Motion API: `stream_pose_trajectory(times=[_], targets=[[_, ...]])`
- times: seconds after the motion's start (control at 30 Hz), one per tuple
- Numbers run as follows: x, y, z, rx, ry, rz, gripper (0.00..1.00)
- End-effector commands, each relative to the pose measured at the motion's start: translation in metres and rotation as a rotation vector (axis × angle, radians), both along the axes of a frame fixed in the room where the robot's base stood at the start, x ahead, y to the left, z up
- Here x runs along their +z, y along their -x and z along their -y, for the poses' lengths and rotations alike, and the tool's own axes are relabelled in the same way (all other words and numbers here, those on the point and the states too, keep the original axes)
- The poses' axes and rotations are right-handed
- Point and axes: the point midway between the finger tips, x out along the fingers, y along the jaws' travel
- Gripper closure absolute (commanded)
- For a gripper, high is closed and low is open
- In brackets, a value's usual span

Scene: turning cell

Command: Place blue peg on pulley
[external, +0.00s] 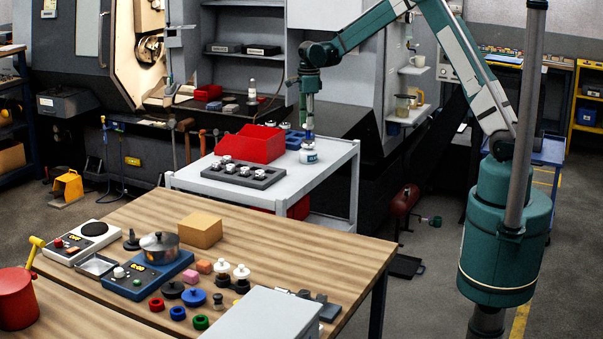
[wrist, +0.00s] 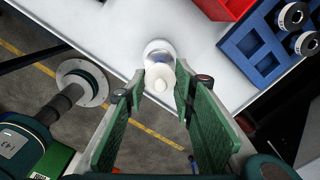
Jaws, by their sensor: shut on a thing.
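My gripper (external: 309,132) is at the right end of the white cart, just above a small white and blue round container (external: 308,156). In the wrist view my gripper (wrist: 158,95) is shut on a white round-topped piece (wrist: 160,80). Its lower part is hidden, and I cannot tell whether it touches the pale round thing (wrist: 159,49) beyond it. No blue peg can be told for certain. Blue ring-like pieces (external: 194,297) lie on the wooden table; I cannot tell whether one is the pulley.
The cart (external: 335,156) also carries a red bin (external: 250,145), a dark tray (external: 243,177) of several metal parts and a blue tray (wrist: 250,48). The wooden table (external: 120,215) in front is crowded. The cart's edge lies close to my gripper.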

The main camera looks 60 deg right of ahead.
Motion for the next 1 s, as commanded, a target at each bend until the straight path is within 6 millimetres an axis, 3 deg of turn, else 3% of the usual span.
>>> stream_pose_trajectory(times=[0.47, 0.5, 0.6, 1.0], targets=[[-0.0054, 0.0001, -0.0001, 0.0, 0.0, 0.0, 0.89], [-0.0049, 0.0, 0.0, 0.0, 0.0, 0.0, 0.7], [-0.0045, 0.0001, -0.0001, 0.0, 0.0, 0.0, 0.59], [-0.003, 0.0001, -0.0001, 0.0, 0.0, 0.0, 0.59]])
